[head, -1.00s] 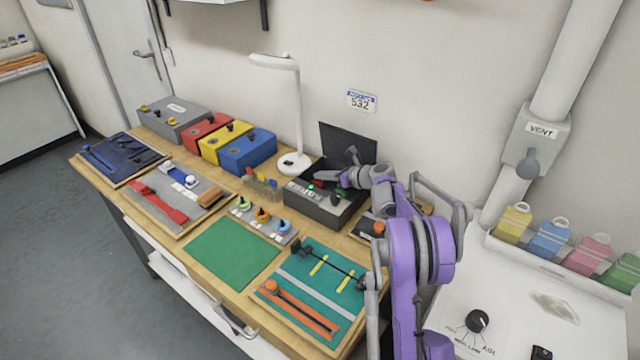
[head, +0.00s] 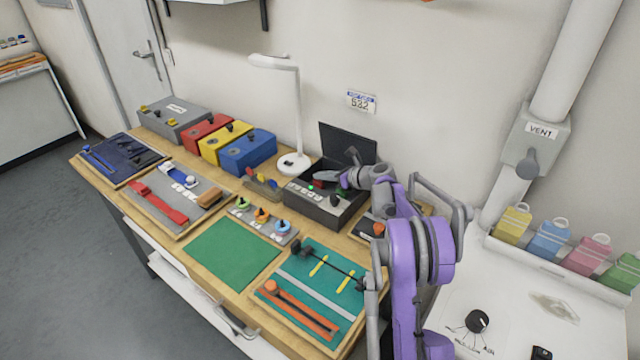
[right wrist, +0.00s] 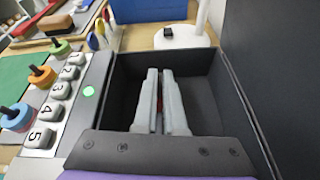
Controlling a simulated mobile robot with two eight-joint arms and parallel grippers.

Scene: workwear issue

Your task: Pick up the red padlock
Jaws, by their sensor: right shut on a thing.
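The red padlock (right wrist: 160,100) shows as a thin red strip between the two grey fingers of my right gripper (right wrist: 161,76) in the right wrist view. The fingers hide most of it. In the head view a bit of red (head: 324,176) shows at the tips of my right gripper (head: 336,180), over the dark open box (head: 325,208). The gripper is shut on the padlock. The box's lid (head: 348,143) stands up at the back, and a row of numbered buttons (right wrist: 58,92) runs beside its interior. My left gripper is not in view.
A white lamp (head: 294,160) stands just left of the box. Blue, yellow and red boxes (head: 247,150) stand farther left. A strip with coloured knobs (head: 263,217) lies in front. The green mat (head: 232,252) is bare.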

